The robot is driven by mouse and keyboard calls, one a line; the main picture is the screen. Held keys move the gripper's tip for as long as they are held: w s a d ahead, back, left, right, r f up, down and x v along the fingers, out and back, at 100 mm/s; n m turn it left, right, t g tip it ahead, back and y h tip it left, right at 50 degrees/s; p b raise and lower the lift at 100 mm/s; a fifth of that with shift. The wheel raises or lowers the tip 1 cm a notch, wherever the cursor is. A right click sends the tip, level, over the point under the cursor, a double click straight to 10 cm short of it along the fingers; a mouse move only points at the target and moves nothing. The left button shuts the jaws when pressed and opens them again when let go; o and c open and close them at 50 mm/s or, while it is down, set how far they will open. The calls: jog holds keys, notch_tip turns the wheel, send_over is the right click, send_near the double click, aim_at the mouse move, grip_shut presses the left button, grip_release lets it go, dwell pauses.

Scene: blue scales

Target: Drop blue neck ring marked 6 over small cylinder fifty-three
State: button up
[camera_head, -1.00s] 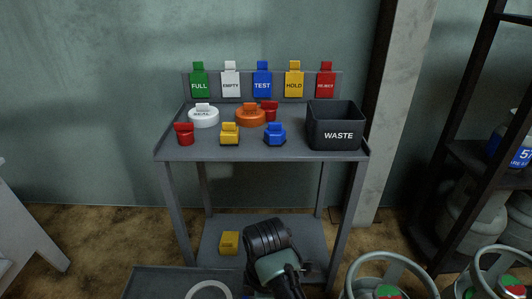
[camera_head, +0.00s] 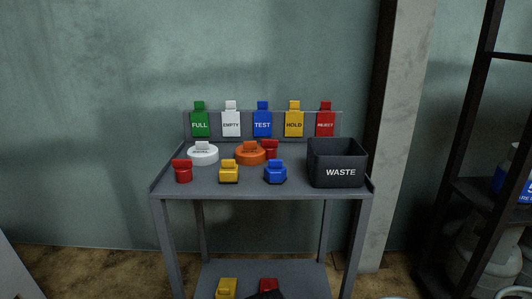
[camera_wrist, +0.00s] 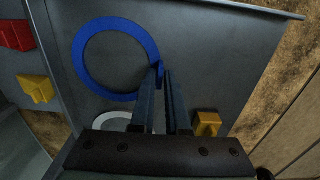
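In the wrist view, a flat blue ring (camera_wrist: 86,76) lies to the left of my gripper (camera_wrist: 163,72). The two fingers are close together at the ring's right edge, with a small blue part of it between their tips. They appear shut on it. No 6 can be read on the ring. A grey cylinder (camera_head: 490,266) stands low in the rack at the right. Part of another with a blue label (camera_head: 528,190) shows above it. I cannot read fifty-three on either.
A grey stand (camera_head: 300,190) holds coloured tags, caps and a black waste bin (camera_head: 337,155). A dark rack (camera_head: 450,190) stands to the right.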

grip_shut()
jog(key=shift+r, duration=0.15)
jog(key=shift+r+p, duration=1.9)
jog(key=shift+p, duration=0.8)
